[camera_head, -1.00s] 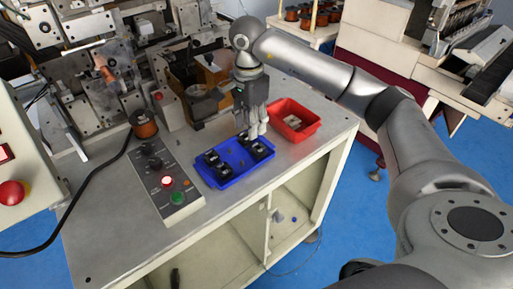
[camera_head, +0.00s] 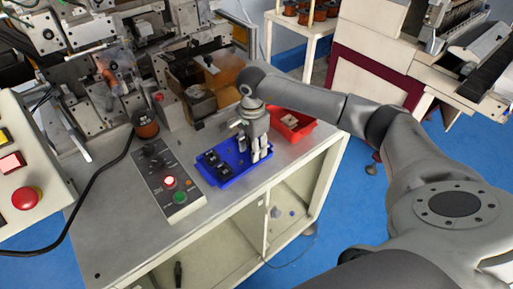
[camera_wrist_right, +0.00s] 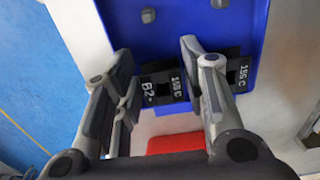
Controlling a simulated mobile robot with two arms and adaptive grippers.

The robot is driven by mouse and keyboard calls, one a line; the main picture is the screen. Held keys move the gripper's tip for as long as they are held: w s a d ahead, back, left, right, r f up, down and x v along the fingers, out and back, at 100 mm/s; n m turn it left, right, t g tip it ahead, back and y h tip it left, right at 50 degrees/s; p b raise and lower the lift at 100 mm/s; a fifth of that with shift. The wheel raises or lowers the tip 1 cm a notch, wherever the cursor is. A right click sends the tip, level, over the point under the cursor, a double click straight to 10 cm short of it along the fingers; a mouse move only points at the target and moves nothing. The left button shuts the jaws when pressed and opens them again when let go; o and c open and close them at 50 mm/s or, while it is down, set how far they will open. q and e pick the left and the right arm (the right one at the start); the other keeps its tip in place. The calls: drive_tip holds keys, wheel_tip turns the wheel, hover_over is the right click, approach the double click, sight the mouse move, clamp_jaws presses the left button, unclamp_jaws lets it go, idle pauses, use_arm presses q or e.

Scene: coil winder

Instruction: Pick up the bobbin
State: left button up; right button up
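Small black bobbins sit in a blue tray (camera_head: 237,182) on the machine table; a pair (camera_head: 217,163) shows in its left half. My right gripper (camera_head: 258,152) points down over the tray's right half and hides what is below it in the head view. In the right wrist view, my right gripper (camera_wrist_right: 158,62) is open, its fingers apart on either side of a black bobbin (camera_wrist_right: 160,87) with white lettering. Another lettered bobbin (camera_wrist_right: 243,72) lies just right of the right finger. Whether the fingers touch the bobbin, I cannot tell. My left gripper is not in view.
A red bin (camera_head: 289,118) with pale items stands close behind the tray. The winding machine fills the back left. The table's front left is clear.

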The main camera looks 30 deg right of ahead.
drive_tip(key=c, duration=0.4)
drive_tip(key=shift+o, duration=0.2)
drive_tip(key=shift+r+b, duration=0.55)
drive_tip(key=shift+b, duration=0.05)
drive_tip(key=shift+s+d+r+b, duration=0.1)
drive_tip(key=shift+s+r+b, duration=0.1)
drive_tip(key=shift+r+b, duration=0.75)
drive_tip(key=s+d+r+b, duration=0.1)
drive_tip(key=s+r+b, duration=0.3)
drive_tip(key=s+r, duration=0.6)
drive_tip(key=shift+s+d, duration=0.2)
drive_tip(key=shift+s, duration=1.6)
